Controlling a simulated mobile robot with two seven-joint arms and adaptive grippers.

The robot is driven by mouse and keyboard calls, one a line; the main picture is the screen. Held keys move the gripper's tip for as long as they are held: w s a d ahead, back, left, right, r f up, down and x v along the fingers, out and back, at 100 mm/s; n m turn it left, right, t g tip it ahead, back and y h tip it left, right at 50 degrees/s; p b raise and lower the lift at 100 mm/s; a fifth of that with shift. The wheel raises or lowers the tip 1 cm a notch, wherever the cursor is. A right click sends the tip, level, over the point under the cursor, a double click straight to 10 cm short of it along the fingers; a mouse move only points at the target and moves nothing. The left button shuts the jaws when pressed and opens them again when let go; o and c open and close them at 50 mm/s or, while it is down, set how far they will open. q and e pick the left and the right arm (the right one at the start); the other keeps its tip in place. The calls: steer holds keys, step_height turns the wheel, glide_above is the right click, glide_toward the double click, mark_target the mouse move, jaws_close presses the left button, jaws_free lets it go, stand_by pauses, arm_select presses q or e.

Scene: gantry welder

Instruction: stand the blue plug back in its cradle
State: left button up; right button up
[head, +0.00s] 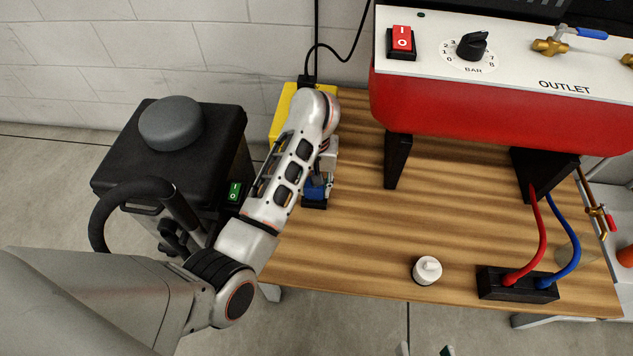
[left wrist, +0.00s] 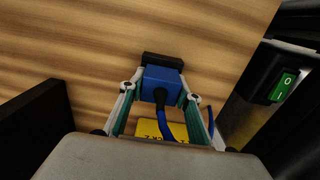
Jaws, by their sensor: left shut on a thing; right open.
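The blue plug (head: 314,190) is on the left part of the wooden bench. My left gripper (head: 321,182) is shut on it; in the left wrist view the plug (left wrist: 160,84) sits between the two fingers, its cord running back toward my wrist. The black cradle (head: 314,205) is directly by the plug; in the left wrist view the cradle (left wrist: 163,60) shows just beyond it. Whether the plug is seated in it or only above it, I cannot tell. The tips of my right gripper (head: 425,350) show at the bottom edge, apart and empty.
A yellow box (head: 281,120) with a black cord is behind my left arm. A red machine (head: 470,110) stands over the bench's back right. A white-capped pot (head: 427,270) and a black block (head: 515,284) with red and blue hoses are near the front edge. The middle bench is clear.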

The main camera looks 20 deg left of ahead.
stand_by(0.3)
arm_select(q)
steer(key=o, duration=1.2)
steer(key=shift+r, duration=3.7)
